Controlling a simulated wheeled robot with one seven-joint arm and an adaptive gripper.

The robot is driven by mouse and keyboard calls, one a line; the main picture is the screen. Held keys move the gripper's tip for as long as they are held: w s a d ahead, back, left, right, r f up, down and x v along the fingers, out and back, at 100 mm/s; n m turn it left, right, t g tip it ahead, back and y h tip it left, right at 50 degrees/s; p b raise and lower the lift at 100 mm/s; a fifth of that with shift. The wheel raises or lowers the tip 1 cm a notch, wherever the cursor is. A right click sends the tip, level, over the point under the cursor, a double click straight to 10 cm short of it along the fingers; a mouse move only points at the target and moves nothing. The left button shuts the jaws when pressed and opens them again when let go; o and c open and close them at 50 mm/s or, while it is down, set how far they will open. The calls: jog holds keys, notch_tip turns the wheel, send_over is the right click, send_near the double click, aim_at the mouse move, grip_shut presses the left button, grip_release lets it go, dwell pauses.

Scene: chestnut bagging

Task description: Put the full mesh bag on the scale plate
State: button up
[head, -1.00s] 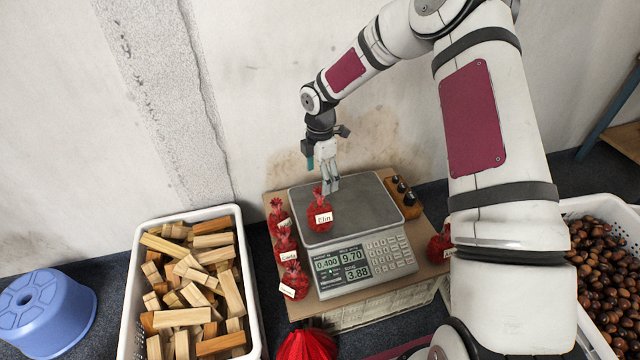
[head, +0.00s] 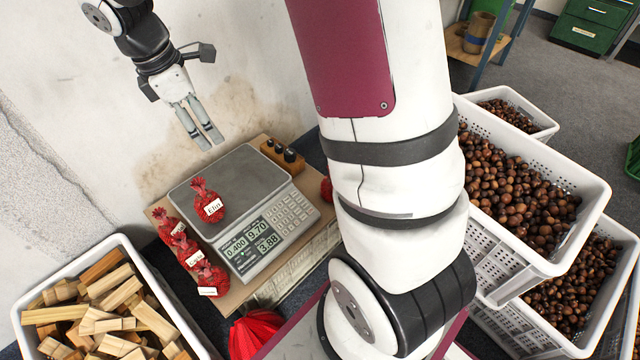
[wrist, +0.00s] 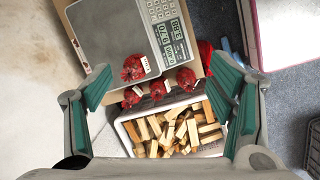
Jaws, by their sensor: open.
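The full red mesh bag with a name label (head: 208,203) stands upright on the left part of the grey scale plate (head: 238,172). The scale display (head: 250,246) reads 0.400, 9.70 and 3.88. My gripper (head: 204,140) is open and empty, above and apart from the bag and the plate. In the wrist view the labelled bag (wrist: 133,69) lies below, between the spread fingers (wrist: 167,95), with nothing held.
Several other labelled red bags (head: 187,252) stand on the board left of the scale. Dark weights (head: 283,153) sit behind it. A crate of wood blocks (head: 118,245) is at lower left. Crates of chestnuts (head: 603,205) stand at right. Empty red mesh (head: 256,335) lies in front.

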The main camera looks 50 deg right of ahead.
jog(key=s+r+m, duration=0.5)
jog(key=s+r, duration=0.1)
jog(key=s, duration=0.6)
jog(key=s+r+m, duration=0.5)
jog(key=s+m, duration=0.1)
jog(key=s, duration=0.6)
jog(key=s+a+f+m+y, duration=0.1)
jog(key=s+a+m+y, duration=0.1)
jog(key=s, duration=0.7)
jog(key=shift+a+f+m+t, duration=0.2)
jog(key=shift+m+t, duration=0.2)
jog(key=shift+m, duration=0.3)
jog(key=shift+d, duration=0.1)
notch_tip(320, 180, up, 21)
jog(key=t+p, duration=0.3)
jog(key=p, duration=1.6)
jog(key=shift+a+r+y+p, duration=0.15)
jog(key=shift+a+y+p, duration=0.05)
jog(key=shift+y+p, duration=0.1)
jog(key=shift+d, duration=0.15)
